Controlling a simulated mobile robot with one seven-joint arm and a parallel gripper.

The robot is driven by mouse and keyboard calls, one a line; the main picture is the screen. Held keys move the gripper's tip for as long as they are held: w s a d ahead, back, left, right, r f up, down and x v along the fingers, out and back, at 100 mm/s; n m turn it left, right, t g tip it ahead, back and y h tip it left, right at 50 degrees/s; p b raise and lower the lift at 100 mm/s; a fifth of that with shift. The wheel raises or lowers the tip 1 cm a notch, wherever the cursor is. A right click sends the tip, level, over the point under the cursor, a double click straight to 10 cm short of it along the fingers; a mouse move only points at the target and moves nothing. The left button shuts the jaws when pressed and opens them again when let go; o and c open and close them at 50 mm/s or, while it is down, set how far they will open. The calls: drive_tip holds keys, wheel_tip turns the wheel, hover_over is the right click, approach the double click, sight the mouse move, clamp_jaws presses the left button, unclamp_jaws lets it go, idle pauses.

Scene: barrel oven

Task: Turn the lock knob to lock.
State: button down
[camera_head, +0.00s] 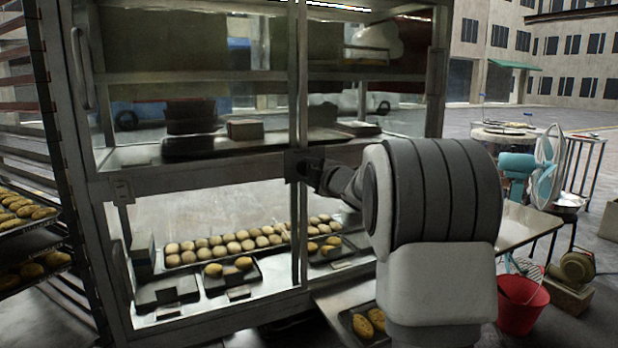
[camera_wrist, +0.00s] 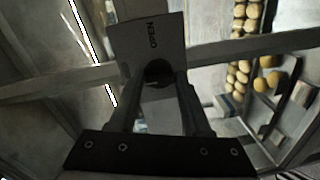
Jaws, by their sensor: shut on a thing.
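The lock knob (camera_wrist: 159,71) is a dark round shape on a dark plate (camera_wrist: 133,38) in the wrist view. In the head view my gripper (camera_head: 308,171) is small and dark at the middle post of the glass cabinet (camera_head: 297,95). The plate (camera_head: 290,165) partly shows there at the post; the knob itself is hidden by my gripper. The knob's exact angle is unclear.
Trays of round buns (camera_head: 232,243) sit behind the lower glass. A rack with bread trays (camera_head: 30,240) stands at the left. At the right are a red bucket (camera_head: 521,303), a fan (camera_head: 546,165) and a table (camera_head: 525,222). My arm covers the cabinet's right part.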

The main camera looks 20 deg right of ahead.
drive_tip(key=shift+d+r+n, duration=0.15)
drive_tip(key=shift+r+n, duration=0.1)
drive_tip(key=shift+n, duration=0.15)
drive_tip(key=shift+c, duration=2.4)
unclamp_jaws()
drive_tip(key=shift+o, duration=0.4)
drive_tip(key=shift+f, duration=0.15)
drive_tip(key=s+r+p, duration=0.1)
drive_tip(key=s+p, duration=0.1)
drive_tip(key=s, duration=1.5)
drive_tip(key=shift+s+d+r+p, duration=0.15)
drive_tip(key=shift+s+r+p, duration=0.05)
drive_tip(key=shift+p, duration=0.2)
